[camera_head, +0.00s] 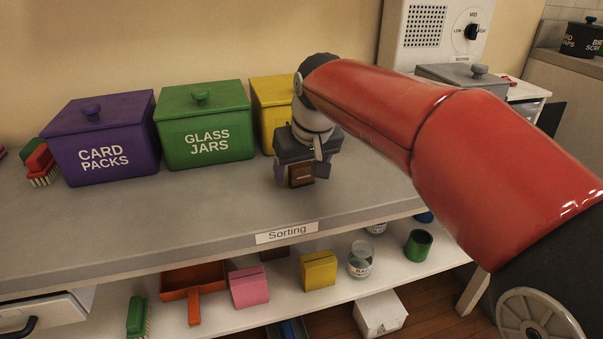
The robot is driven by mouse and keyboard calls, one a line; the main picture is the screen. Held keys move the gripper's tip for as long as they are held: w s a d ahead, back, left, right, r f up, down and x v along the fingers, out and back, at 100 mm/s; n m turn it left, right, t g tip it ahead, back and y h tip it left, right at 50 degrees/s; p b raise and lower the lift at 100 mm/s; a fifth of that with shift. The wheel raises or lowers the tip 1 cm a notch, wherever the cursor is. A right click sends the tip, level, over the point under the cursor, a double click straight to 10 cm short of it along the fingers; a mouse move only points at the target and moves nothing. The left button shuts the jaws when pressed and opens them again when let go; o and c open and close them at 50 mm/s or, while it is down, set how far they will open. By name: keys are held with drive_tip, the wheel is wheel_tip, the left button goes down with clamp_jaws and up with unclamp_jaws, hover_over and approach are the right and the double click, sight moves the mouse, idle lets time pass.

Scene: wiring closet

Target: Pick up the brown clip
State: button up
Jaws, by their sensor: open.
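A small brown block-like thing, likely the brown clip (300,173), stands on the grey sorting counter (200,212) near its front edge. My gripper (301,181) points down over it, with one dark finger on each side. The fingers are open, and I cannot tell whether either touches the brown thing. The gripper body hides its top and back.
A purple card packs bin (101,123), a green glass jars bin (204,142) and a yellow bin (270,92) stand behind and left of my gripper. A red brush (39,158) lies at left. The lower shelf (225,316) holds several items. The counter's front left is clear.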

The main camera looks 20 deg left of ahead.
drive_tip(key=c, duration=1)
drive_tip(key=shift+c, duration=0.2)
